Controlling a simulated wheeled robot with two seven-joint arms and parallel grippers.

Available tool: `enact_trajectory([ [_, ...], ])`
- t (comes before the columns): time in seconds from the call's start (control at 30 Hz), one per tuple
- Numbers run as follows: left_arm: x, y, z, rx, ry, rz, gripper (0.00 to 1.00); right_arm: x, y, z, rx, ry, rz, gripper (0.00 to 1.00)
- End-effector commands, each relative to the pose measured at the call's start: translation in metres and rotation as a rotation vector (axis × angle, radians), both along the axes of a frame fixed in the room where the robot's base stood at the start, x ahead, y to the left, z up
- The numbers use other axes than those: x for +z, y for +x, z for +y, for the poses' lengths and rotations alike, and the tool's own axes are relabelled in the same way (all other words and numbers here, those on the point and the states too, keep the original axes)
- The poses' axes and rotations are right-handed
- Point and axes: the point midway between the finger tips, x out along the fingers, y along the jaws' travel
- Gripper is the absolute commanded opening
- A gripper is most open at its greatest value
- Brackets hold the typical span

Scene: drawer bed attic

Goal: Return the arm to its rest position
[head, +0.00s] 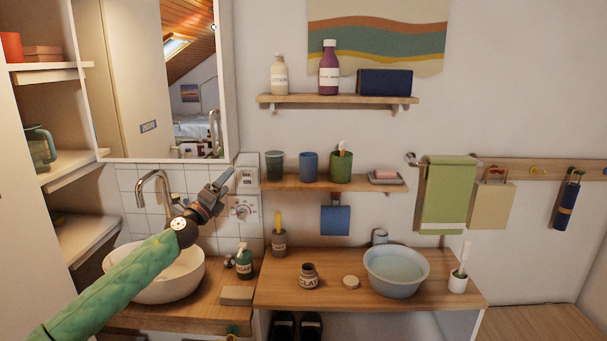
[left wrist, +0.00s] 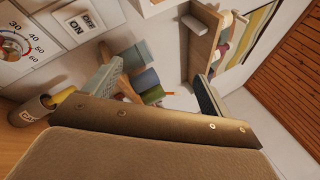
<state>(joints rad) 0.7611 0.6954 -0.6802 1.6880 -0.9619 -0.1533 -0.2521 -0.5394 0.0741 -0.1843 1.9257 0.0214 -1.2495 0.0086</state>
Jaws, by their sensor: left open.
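My left arm (head: 110,285), in a green sleeve, reaches in from the lower left over the round white basin (head: 170,280). My left gripper (head: 221,189) is raised in front of the tiled wall, just left of the dial panel (head: 241,211). It is open, with nothing seen between its fingers. In the left wrist view the two fingers (left wrist: 155,88) stand apart, with the cups and shelves beyond them. My right gripper is not in view.
A lower shelf (head: 300,183) with cups is right of the gripper. A mirror (head: 150,80) is above it. A soap bottle (head: 244,262) stands by the basin. The wooden counter (head: 330,300) holds a jar (head: 309,277) and a bowl (head: 396,271). Open shelves (head: 75,170) are at left.

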Motion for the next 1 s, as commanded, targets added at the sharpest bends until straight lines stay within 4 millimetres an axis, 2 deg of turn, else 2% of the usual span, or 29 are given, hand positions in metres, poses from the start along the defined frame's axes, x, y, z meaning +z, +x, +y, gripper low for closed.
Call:
enact_trajectory([
  [0.13, -0.006, 0.002, 0.025, 0.115, -0.358, 0.108, 0.83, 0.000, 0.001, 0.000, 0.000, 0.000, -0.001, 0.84],
  [0.27, -0.045, -0.002, 0.045, 0.229, -0.668, 0.250, 0.83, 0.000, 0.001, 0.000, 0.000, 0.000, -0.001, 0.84],
  [0.37, -0.099, -0.014, 0.055, 0.334, -0.895, 0.393, 0.83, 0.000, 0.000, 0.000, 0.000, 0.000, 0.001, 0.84],
  [0.4, -0.123, -0.021, 0.057, 0.375, -0.975, 0.452, 0.83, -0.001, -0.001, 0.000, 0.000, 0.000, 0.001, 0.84],
  [0.57, -0.215, -0.057, 0.053, 0.524, -1.205, 0.673, 0.83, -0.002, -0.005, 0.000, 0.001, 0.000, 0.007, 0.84],
  [0.6, -0.238, -0.068, 0.050, 0.558, -1.247, 0.725, 0.83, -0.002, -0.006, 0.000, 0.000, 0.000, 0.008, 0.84],
  [0.8, -0.341, -0.131, 0.029, 0.702, -1.403, 0.975, 0.83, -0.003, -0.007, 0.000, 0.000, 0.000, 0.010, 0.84],
  [1.0, -0.427, -0.201, 0.003, 0.794, -1.507, 1.182, 0.83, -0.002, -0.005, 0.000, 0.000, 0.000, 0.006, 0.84],
])
